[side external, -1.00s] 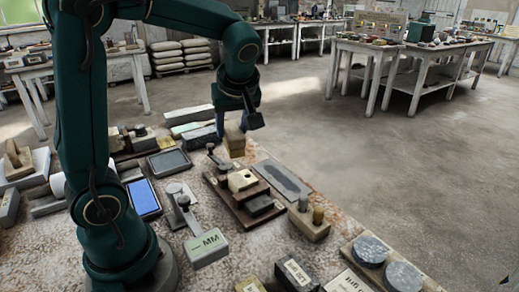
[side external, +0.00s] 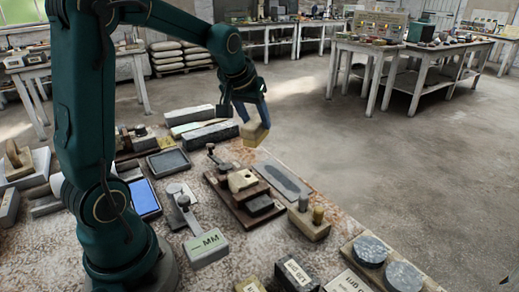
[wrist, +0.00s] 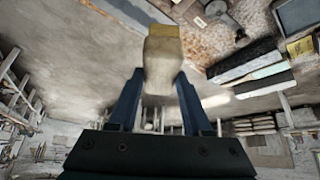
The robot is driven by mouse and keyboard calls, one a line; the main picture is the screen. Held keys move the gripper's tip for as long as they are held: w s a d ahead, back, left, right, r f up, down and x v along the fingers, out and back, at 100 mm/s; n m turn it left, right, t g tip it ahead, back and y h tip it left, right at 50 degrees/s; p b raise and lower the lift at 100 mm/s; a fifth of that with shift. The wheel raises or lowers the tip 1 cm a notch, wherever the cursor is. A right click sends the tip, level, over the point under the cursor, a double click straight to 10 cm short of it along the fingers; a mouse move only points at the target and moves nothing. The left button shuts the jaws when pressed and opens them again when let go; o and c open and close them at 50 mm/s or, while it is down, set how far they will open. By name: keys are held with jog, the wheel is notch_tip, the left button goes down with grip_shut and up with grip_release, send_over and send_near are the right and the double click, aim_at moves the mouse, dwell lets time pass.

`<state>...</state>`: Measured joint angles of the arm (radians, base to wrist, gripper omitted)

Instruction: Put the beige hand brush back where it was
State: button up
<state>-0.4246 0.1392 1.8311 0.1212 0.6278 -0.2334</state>
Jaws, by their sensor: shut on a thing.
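The beige hand brush (side external: 255,134) is a pale tan block, held tilted in the air near the far edge of the worktop in the side view. My gripper (side external: 250,114) is shut on it from above. In the wrist view, the two blue fingers of my gripper (wrist: 160,76) press on both sides of the brush (wrist: 162,62), which has a yellower band at its far end. The finger contact is small and partly hidden in the side view.
Grey stone bars (side external: 207,134) lie left of the brush. A dark wooden stand (side external: 225,198) and a flat grey plate (side external: 282,179) lie nearer. Open floor lies beyond the worktop edge.

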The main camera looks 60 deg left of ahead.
jog(key=s+a+f+n+g+y, duration=0.1)
jog(key=s+a, duration=0.1)
jog(key=a, duration=0.7)
jog(key=s+a+f+n, duration=0.1)
jog(key=s+a, duration=0.2)
jog(key=a, duration=0.6)
jog(key=shift+w+d+f, duration=0.75)
jog(key=shift+w+f, duration=1)
jog(key=shift+w+d+f, duration=0.8)
jog(key=shift+w+f, duration=0.9)
jog(key=shift+f, duration=0.05)
jog(key=shift+w+d+f, duration=0.75)
jog(key=shift+w+f, duration=1)
jog(key=o, duration=1.2)
jog(key=shift+f, duration=0.1)
